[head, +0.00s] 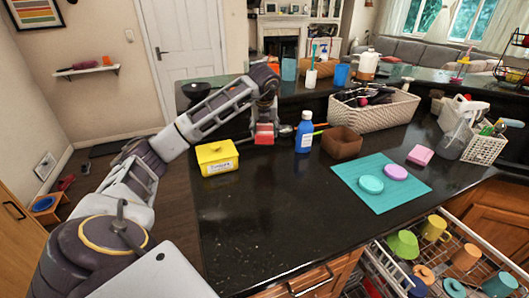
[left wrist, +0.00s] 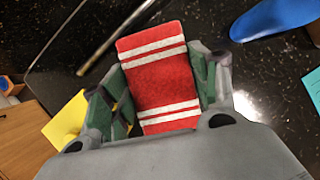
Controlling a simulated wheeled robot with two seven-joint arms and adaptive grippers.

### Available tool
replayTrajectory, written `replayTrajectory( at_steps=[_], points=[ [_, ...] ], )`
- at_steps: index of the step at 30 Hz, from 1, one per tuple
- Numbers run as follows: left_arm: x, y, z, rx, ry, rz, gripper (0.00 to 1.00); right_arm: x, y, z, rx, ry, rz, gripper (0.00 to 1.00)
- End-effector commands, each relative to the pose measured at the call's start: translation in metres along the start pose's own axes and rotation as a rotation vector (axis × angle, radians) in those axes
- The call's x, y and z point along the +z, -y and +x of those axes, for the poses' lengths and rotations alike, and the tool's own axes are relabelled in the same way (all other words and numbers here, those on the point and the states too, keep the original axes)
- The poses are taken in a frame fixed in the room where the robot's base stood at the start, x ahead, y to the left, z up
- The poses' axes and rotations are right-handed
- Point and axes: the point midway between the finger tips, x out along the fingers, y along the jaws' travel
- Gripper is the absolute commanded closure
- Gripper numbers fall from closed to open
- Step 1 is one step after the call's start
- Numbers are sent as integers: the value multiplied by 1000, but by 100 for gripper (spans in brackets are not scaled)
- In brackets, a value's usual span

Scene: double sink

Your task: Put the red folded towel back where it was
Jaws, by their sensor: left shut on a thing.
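The red folded towel (left wrist: 160,75) with white stripes is between the fingers of my left gripper (left wrist: 160,95) in the left wrist view. The gripper is shut on it. In the head view the towel (head: 264,133) hangs under my left gripper (head: 265,122), over the black counter between the yellow box and the blue bottle. Whether the towel touches the counter I cannot tell. My right gripper is not in view.
A yellow box (head: 217,158) stands left of the towel and a blue bottle (head: 305,131) right of it. The front left counter (head: 270,215) is clear.

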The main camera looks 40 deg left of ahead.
Motion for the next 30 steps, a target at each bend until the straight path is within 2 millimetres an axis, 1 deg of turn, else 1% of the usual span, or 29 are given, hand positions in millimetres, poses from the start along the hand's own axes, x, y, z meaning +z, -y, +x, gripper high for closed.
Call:
replayTrajectory(
  at_steps=[6, 12, 15, 21, 26, 30],
  points=[
    [-11, -1, 25, 2, -2, 0, 59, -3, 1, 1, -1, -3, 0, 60],
    [-18, -1, 43, 1, -1, 0, 59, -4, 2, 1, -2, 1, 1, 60],
    [-20, 0, 47, 1, 1, 0, 59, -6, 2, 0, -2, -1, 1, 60],
    [-20, 0, 48, 0, 1, 0, 59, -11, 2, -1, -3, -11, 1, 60],
    [-20, 0, 48, 0, 0, 0, 59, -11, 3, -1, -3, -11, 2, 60],
    [-23, -1, 55, 1, -1, 0, 59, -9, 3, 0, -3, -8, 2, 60]
  ],
)
